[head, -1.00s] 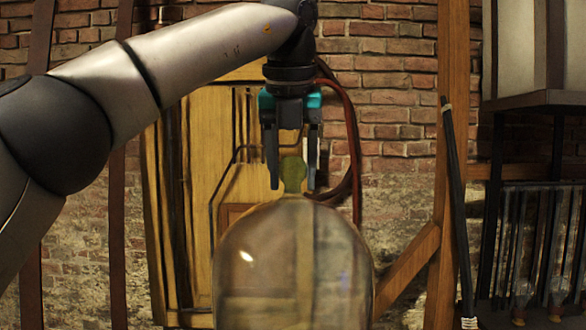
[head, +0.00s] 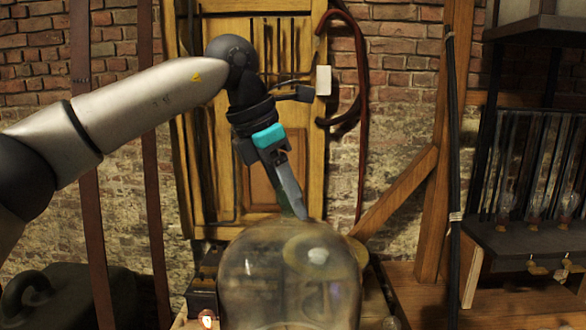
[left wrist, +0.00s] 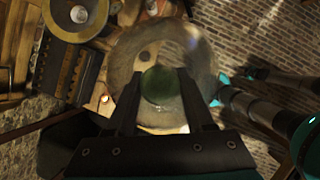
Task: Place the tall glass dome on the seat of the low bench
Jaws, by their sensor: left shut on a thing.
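The tall glass dome (head: 285,275) is clear and looks upright at the bottom centre of the head view, its lower edge cut off. In the left wrist view the dome (left wrist: 200,55) shows from above, with its green knob (left wrist: 161,87) between the fingers. My left gripper (head: 300,212) is shut on the knob at the dome's top; in the head view the fingers hide most of it. I cannot tell whether the dome touches anything below. The low bench is not clearly identifiable. My right gripper is not seen.
A dark box (head: 203,290) and a round brass-coloured thing (head: 357,251) stand close behind the dome. A dark case (head: 55,295) is at lower left.

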